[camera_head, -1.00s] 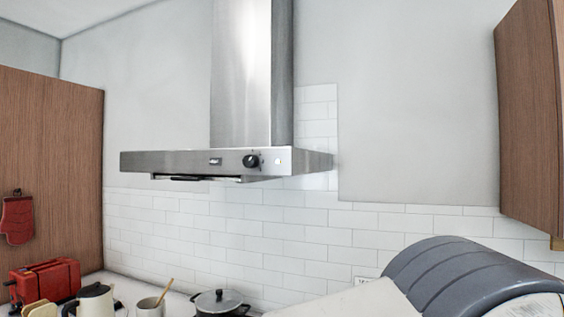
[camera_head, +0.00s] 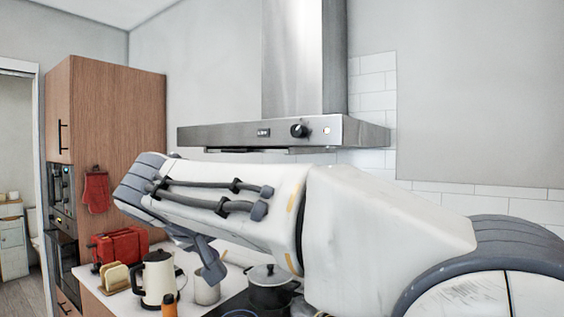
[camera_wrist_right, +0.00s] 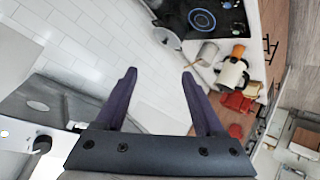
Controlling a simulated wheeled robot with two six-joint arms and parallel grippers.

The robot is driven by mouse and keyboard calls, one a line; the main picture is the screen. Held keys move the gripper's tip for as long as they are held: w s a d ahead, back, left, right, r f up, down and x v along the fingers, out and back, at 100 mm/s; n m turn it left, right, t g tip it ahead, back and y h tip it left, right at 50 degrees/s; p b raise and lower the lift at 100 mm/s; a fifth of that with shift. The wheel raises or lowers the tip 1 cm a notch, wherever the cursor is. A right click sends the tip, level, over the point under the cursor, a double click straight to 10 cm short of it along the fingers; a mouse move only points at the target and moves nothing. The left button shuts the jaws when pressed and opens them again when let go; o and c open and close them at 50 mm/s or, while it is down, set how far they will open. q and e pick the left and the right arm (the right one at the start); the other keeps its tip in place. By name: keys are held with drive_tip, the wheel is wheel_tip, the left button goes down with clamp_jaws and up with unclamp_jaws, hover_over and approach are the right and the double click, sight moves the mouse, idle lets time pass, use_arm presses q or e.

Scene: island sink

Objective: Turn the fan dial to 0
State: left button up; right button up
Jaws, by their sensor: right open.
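The fan dial (camera_head: 299,130) is a small dark round knob on the front strip of the steel range hood (camera_head: 225,135). Its setting is too small to read. In the right wrist view the dial (camera_wrist_right: 42,144) shows at the lower left, outside the jaws and apart from them. My right gripper (camera_wrist_right: 159,74) is open and empty, with its two dark fingers spread. In the head view my right arm crosses below the hood, and the grey finger parts (camera_head: 209,262) hang at its left end, below and left of the dial. My left gripper is not in view.
On the counter below stand a white kettle (camera_head: 159,277), a red toaster (camera_head: 122,245), a metal container (camera_head: 207,291) and a dark lidded pot (camera_head: 270,288). A tall wooden cabinet (camera_head: 118,110) is at the left. The space in front of the hood's front strip is clear.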

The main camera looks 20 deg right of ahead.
drive_tip(key=w+d+r+m+t+h, duration=0.1)
drive_tip(key=d+r+m+h, duration=0.15)
drive_tip(key=r, duration=0.35)
drive_tip(key=w+d+r+m+t+h, duration=0.1)
drive_tip(key=w+r+m+h, duration=0.15)
drive_tip(key=r, duration=0.35)
drive_tip(key=m+h+b, duration=0.1)
drive_tip(key=m+h, duration=0.2)
drive_tip(key=m, duration=0.4)
approach(296, 130)
drive_tip(key=p+x, duration=0.3)
drive_tip(key=x, duration=0.4)
drive_tip(key=shift+w+d, duration=0.15)
drive_tip(key=shift+d, duration=0.05)
drive_tip(key=shift+w+d+p, duration=0.35)
drive_tip(key=shift+w+d, duration=0.05)
drive_tip(key=shift+f, duration=0.1)
clamp_jaws()
